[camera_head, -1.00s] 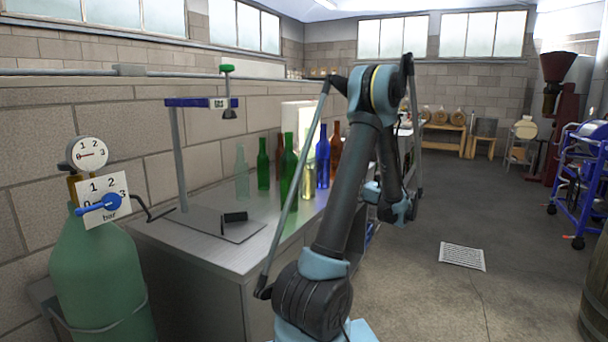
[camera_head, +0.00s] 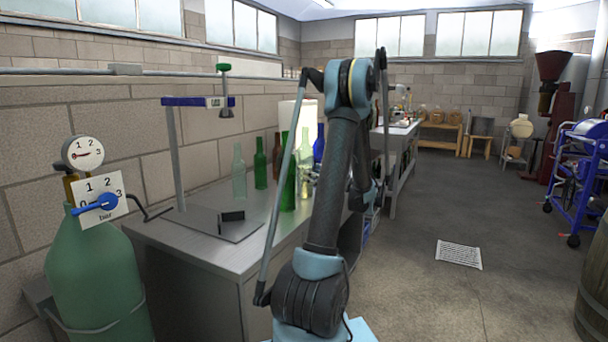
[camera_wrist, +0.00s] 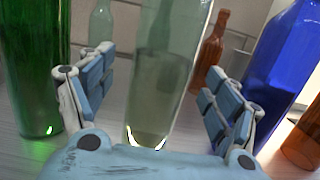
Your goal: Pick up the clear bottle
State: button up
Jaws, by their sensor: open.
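A clear, faintly green-tinted bottle (camera_wrist: 165,70) stands upright in the middle of the wrist view, bright at its base. My gripper (camera_wrist: 160,64) is open, with one finger on each side of this bottle. I cannot tell whether either finger touches it. In the head view, a pale bottle (camera_head: 306,146) that seems to be the same one shows between a green and a blue bottle. Another pale clear bottle (camera_head: 239,172) stands further left on the bench and seems to show behind in the wrist view (camera_wrist: 101,24).
A green bottle (camera_wrist: 35,70) stands close on the left and a blue bottle (camera_wrist: 285,60) close on the right. A brown bottle (camera_wrist: 211,40) is behind. The metal bench (camera_head: 190,245) carries a stand (camera_head: 178,155) at left.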

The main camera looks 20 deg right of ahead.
aim_at(305, 146)
jog(key=x, duration=0.4)
jog(key=shift+w, duration=0.2)
jog(key=shift+c, duration=0.5)
jog(key=c, duration=1.4)
jog(key=shift+r, duration=0.1)
notch_tip(305, 146, up, 10)
jog(key=shift+f, duration=0.1)
